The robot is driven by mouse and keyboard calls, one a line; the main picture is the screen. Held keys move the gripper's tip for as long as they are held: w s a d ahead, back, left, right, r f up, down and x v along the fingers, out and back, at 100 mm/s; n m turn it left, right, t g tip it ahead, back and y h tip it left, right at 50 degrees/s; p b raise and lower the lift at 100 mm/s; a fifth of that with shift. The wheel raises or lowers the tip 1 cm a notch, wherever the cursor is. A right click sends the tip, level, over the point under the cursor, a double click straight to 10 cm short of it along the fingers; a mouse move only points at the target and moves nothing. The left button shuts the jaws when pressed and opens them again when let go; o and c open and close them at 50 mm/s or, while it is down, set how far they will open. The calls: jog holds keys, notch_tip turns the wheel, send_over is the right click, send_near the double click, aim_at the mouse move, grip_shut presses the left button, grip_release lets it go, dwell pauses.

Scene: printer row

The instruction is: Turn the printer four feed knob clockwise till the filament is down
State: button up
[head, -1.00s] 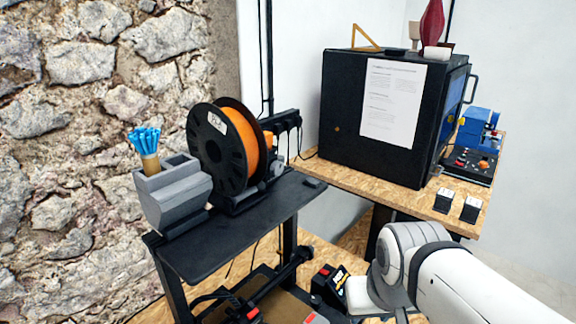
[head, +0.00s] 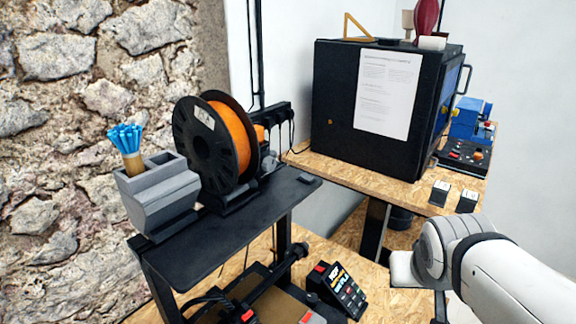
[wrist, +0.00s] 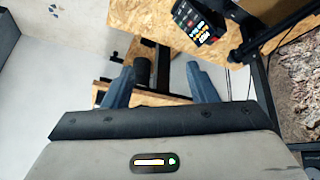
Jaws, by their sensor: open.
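A black-framed printer (head: 225,235) stands at the left with a black spool of orange filament (head: 236,140) on its top shelf. Its control box (head: 338,288), with a lit screen and a red part, sits low beside the frame and also shows in the wrist view (wrist: 200,22). I cannot make out which part is the feed knob, nor a number four. My gripper (wrist: 160,67) is open and empty in the wrist view, fingers pointing at the table edge and floor. The control box lies beyond the right finger, apart from it. In the head view the fingers are mostly hidden or out of frame.
A black enclosure (head: 335,110) with a paper sheet stands on the back wooden table (head: 350,178). A grey holder (head: 160,200) with blue sticks is on the printer shelf. Two small labelled blocks (head: 467,201) sit at the table's near edge. A stone wall is at left.

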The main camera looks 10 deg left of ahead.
aim_at(272, 165)
jog(key=w+a+r+n+t+y+b, duration=0.25)
jog(key=w+r+t, duration=0.25)
jog(key=w, duration=0.4)
jog(key=w+a+r+n+t+y+b, duration=0.1)
jog(key=w+a+r+n+t+y, duration=0.25)
jog(key=w, duration=0.55)
jog(key=a+n+g+y, duration=0.2)
jog(key=a+n+y, duration=0.1)
jog(key=a, duration=0.4)
jog(key=a+r+n+g+y, duration=0.1)
jog(key=a+n+g+y, duration=0.1)
jog(key=a, duration=0.4)
jog(key=a+r+n+g+y+b, duration=0.1)
jog(key=a+n+g+y, duration=0.1)
jog(key=a+y, duration=0.4)
jog(key=shift+w+a+n, duration=0.1)
jog(key=shift+a+n, duration=0.7)
jog(key=shift+n, duration=0.1)
jog(key=shift+c, duration=0.4)
